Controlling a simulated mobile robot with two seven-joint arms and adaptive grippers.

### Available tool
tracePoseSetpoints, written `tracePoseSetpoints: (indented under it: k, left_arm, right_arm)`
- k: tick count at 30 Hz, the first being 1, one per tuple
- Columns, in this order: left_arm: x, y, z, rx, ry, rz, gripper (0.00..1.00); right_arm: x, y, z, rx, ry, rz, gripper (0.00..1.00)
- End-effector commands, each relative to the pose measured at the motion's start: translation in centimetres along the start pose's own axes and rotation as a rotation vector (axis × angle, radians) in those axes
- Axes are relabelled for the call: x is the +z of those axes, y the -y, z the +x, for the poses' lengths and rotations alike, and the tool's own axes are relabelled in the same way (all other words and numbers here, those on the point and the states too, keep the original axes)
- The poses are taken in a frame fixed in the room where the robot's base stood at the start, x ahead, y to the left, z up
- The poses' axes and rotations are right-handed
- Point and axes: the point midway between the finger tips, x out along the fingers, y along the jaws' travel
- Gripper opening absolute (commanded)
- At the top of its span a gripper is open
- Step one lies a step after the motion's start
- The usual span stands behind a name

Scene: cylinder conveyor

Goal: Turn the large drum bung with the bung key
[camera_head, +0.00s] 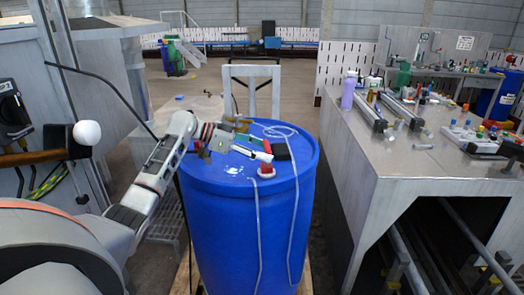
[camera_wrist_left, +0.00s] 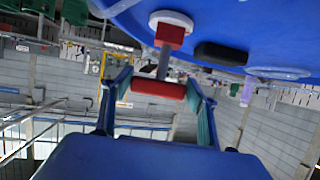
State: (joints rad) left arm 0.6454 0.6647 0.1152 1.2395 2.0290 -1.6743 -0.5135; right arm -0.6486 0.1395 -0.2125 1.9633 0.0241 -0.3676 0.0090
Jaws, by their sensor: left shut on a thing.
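The blue drum (camera_head: 225,230) stands upright in the middle of the head view. The large bung (camera_head: 266,176) is a white round piece on its top, near the front right edge. The bung also shows in the left wrist view (camera_wrist_left: 171,19). The bung key has a red crossbar (camera_wrist_left: 158,89), a grey shaft (camera_wrist_left: 163,64) and a red end block (camera_wrist_left: 170,36). My left gripper (camera_head: 260,150) is shut on the crossbar above the drum top. The red end block is at the bung; I cannot tell how deeply it sits. My right gripper is not in view.
A black block (camera_head: 280,151) lies on the drum top beside the key. A pale hose (camera_head: 280,130) loops over the lid and down the drum's front. A metal workbench (camera_head: 360,155) with tools and bottles stands to the right. A machine is at left.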

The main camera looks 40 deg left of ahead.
Motion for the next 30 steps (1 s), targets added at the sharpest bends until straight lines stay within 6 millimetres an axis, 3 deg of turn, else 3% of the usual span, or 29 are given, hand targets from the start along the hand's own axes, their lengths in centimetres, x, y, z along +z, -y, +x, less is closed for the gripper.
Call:
tracePoseSetpoints:
  k: [8,30]
  left_arm:
    - [-0.03,-0.05,0.15,0.008,-0.001,0.001,0.34]
    - [-0.02,0.36,0.22,0.279,-0.001,0.113,0.34]
  right_arm:
    - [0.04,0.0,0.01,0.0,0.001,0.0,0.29]
    - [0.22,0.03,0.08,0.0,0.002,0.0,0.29]
